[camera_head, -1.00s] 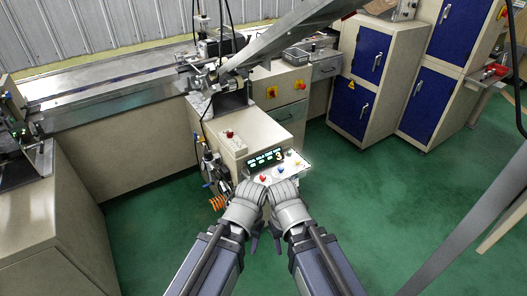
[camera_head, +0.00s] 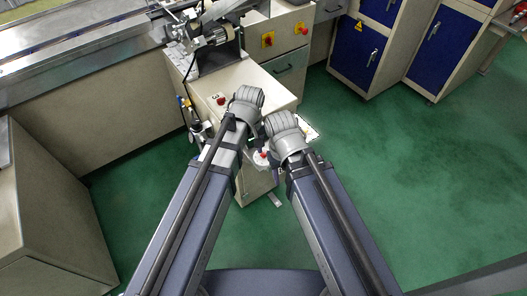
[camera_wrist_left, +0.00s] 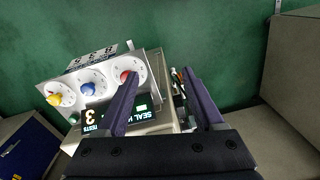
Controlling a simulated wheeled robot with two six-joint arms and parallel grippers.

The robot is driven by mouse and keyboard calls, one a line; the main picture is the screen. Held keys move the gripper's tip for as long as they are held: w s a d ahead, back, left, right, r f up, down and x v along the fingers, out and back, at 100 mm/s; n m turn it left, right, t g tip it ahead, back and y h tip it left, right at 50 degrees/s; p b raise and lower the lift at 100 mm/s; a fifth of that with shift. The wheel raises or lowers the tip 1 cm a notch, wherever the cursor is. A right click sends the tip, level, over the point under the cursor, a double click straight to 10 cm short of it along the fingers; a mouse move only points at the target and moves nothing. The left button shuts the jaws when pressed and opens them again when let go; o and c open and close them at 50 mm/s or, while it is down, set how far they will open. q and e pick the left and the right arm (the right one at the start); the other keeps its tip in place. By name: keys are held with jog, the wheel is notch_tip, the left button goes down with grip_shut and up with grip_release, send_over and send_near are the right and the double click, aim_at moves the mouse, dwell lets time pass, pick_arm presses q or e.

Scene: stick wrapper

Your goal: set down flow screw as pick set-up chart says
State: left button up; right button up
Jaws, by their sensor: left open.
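I cannot make out the flow screw for certain. My left gripper (camera_wrist_left: 160,74) is open and empty in the left wrist view. Its fingers reach over a control panel (camera_wrist_left: 151,66) with a red knob (camera_wrist_left: 127,76), a blue knob (camera_wrist_left: 88,89) and a yellow knob (camera_wrist_left: 54,99). The left finger covers part of the lit display (camera_wrist_left: 143,106). A numbered strip (camera_wrist_left: 92,57) stands along the panel's far edge. Small fittings (camera_wrist_left: 178,78) show between the fingers, too small to name. In the head view my right gripper (camera_head: 284,131) is beside the left; its fingers are hidden.
The cream machine cabinet (camera_head: 222,86) with a red button (camera_head: 221,99) stands ahead. Fittings and hoses (camera_head: 196,130) hang on its left side. Blue-doored cabinets (camera_head: 357,50) stand at the back right. The green floor (camera_head: 400,180) to the right is clear.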

aim_at(264, 153)
pick_arm(q)
jog(key=w+d+n, duration=0.1)
jog(key=w+n, duration=0.1)
jog(key=w+d+f+n+b, duration=0.1)
jog(key=w+n, duration=0.1)
jog(key=w+d+f+n, duration=0.1)
jog(key=w+d+n, duration=0.1)
jog(key=w, duration=0.1)
jog(key=shift+n, duration=0.4)
jog(key=shift+w+d+n+b, duration=0.2)
jog(key=shift+n+b, duration=0.1)
jog(key=shift+n, duration=0.2)
notch_tip(264, 153, down, 8)
jog(key=b, duration=0.8)
jog(key=shift+s, duration=0.1)
jog(key=shift+r, duration=0.1)
jog(key=shift+c, duration=0.4)
grip_shut()
